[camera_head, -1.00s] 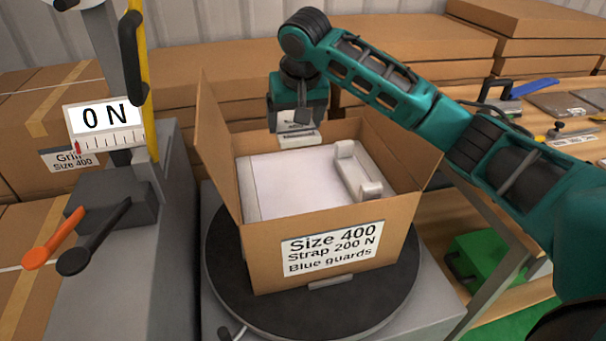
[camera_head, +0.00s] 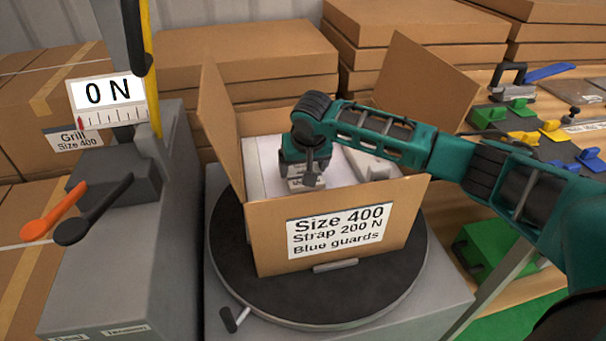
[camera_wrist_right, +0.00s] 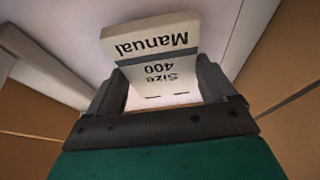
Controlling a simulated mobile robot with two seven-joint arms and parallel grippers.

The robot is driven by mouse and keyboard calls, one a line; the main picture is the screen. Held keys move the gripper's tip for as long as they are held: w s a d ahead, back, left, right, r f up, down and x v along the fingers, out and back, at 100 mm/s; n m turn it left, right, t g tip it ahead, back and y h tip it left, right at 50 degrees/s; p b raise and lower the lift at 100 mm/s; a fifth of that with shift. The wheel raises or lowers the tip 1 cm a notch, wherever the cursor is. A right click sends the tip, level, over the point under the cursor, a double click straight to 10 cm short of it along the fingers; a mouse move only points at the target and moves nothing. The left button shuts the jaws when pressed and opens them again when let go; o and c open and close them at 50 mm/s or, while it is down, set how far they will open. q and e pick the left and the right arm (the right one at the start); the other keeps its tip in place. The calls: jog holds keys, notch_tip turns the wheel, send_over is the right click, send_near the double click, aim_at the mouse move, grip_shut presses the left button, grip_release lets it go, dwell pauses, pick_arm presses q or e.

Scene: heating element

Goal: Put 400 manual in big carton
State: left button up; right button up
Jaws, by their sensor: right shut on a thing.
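The big carton (camera_head: 268,238) stands open on a round black turntable, its label reading Size 400, Strap 200 N, Blue guards. Inside lie a flat white panel (camera_head: 262,165) and a white block-like piece (camera_head: 375,168) at the right. My right gripper (camera_head: 305,180) is over the carton's inside, pointing down. It is shut on the 400 manual (camera_wrist_right: 158,62), a white booklet with "Manual" and "Size 400" printed on it. The manual also shows below the gripper in the head view (camera_head: 306,184). Whether it touches the panel, I cannot tell. My left gripper is not in view.
The turntable (camera_head: 400,275) has a small handle at its front. A grey strapping machine (camera_head: 150,220) with a 0 N gauge and orange and black levers stands at left. Stacked cartons (camera_head: 240,60) fill the back. Blue and yellow parts (camera_head: 525,138) lie on the right bench.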

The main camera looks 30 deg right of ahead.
notch_tip(320, 180, down, 2)
jog(key=shift+f, duration=0.1)
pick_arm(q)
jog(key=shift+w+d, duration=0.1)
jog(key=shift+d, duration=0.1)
pick_arm(e)
jog(key=o, duration=0.9)
pick_arm(q)
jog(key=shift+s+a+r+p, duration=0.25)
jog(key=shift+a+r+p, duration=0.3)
jog(key=shift+p, duration=0.7)
pick_arm(e)
jog(key=v, duration=1.2)
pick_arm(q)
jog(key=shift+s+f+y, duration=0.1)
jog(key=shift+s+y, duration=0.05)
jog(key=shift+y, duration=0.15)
pick_arm(e)
jog(key=shift+s, duration=0.1)
